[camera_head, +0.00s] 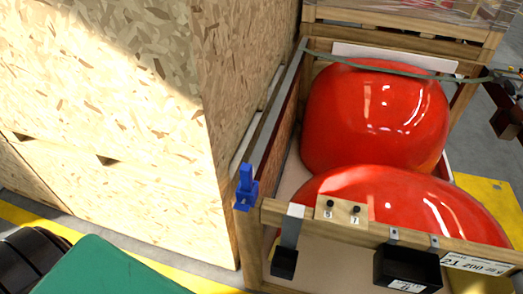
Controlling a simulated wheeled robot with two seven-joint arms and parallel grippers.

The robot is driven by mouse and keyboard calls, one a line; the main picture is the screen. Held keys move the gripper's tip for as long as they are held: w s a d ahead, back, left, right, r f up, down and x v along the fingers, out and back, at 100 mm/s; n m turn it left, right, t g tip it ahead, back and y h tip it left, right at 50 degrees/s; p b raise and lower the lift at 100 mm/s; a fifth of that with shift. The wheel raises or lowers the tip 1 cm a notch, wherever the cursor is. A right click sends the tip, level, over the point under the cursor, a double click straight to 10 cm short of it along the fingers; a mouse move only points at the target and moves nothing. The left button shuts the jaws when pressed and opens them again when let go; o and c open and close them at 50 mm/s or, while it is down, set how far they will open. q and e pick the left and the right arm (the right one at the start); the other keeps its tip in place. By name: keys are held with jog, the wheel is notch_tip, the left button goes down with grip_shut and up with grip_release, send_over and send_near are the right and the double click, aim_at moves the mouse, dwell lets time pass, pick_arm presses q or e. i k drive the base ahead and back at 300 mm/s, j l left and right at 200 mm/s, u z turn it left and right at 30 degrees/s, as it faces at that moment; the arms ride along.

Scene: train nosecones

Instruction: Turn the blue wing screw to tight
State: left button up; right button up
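The blue wing screw (246,187) is at the near left corner of the wooden crate frame (249,245), close to the particle-board wall. Its upright blue tab stands above a wider blue lower part. I cannot tell from this view how tight it is. Neither my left gripper nor my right gripper shows in the head view, and nothing is seen touching the screw.
Two glossy red nosecones (377,118) fill the crate. A strap (400,68) crosses the far end. A particle-board box (110,110) stands close on the left. Black holders (407,267) hang on the front rail. A green surface (105,272) is at bottom left.

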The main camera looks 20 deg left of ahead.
aim_at(243, 208)
jog(key=u, duration=0.9)
